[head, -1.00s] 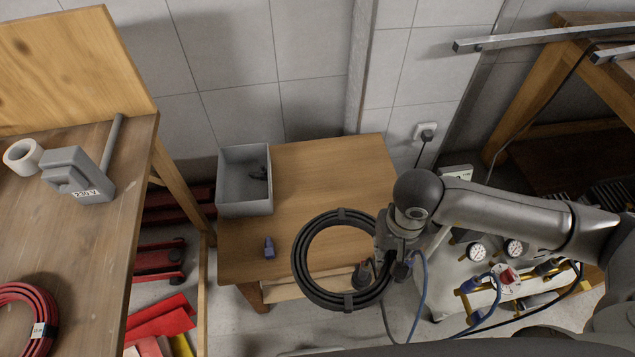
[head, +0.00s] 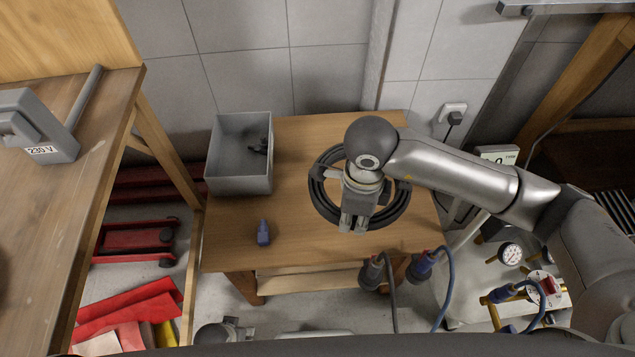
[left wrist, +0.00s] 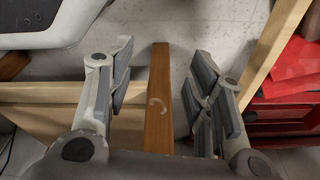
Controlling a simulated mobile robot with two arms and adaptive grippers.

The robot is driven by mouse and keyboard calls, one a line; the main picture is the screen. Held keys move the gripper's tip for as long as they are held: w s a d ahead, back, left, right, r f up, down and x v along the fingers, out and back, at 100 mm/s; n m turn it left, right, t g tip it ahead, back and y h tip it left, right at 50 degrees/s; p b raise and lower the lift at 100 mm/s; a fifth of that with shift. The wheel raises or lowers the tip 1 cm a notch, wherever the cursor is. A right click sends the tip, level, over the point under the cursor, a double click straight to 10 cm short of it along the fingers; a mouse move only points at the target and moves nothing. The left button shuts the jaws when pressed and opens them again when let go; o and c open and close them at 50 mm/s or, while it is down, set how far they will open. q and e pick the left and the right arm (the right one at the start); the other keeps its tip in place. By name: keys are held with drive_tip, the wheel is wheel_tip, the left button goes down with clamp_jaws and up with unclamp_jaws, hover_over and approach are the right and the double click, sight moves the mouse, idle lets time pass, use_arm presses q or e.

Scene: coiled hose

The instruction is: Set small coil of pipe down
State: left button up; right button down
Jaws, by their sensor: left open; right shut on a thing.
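The small coil of pipe (head: 321,203) is a black ring. In the head view it lies flat over the right part of the low wooden table (head: 290,217); I cannot tell whether it touches the top. My right gripper (head: 354,222) is over the coil, shut on it, and hides part of the ring. My left gripper (head: 225,333) shows only partly at the bottom edge of the head view. In the left wrist view it (left wrist: 160,95) is open and empty, with a wooden table leg beyond its fingers.
A grey bin (head: 226,186) with dark items stands at the table's back left. A small blue connector (head: 263,233) lies at the front left. Two cabled plugs (head: 374,272) hang by the front right edge. A workbench (head: 60,200) stands left. The table's middle is clear.

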drive_tip(key=shift+w+a+f+m, duration=0.2)
drive_tip(key=shift+a+f+m, duration=0.05)
drive_tip(key=shift+m, duration=0.35)
drive_tip(key=w+d+f, duration=0.1)
drive_tip(key=w+f, duration=0.2)
drive_tip(key=w, duration=0.1)
drive_tip(key=w+d+f+b, duration=0.1)
drive_tip(key=w+d+f, duration=0.1)
drive_tip(key=w, duration=0.2)
drive_tip(key=w+d+f+b, duration=0.1)
drive_tip(key=w+d+f, duration=0.1)
drive_tip(key=w+f, duration=0.1)
drive_tip(key=shift+w+f, duration=0.35)
drive_tip(key=shift+w, duration=0.1)
drive_tip(key=shift+w+d+f, duration=0.15)
drive_tip(key=shift+w+f, duration=0.25)
drive_tip(key=shift+f, duration=0.2)
wheel_tip(320, 180, down, 3)
use_arm(q)
drive_tip(key=w+r, duration=0.4)
drive_tip(key=r, duration=0.3)
drive_tip(key=shift+d+t, duration=0.3)
drive_tip(key=shift+w, duration=0.1)
use_arm(e)
drive_tip(key=c, duration=1.2)
unclamp_jaws()
drive_tip(key=shift+c, duration=0.2)
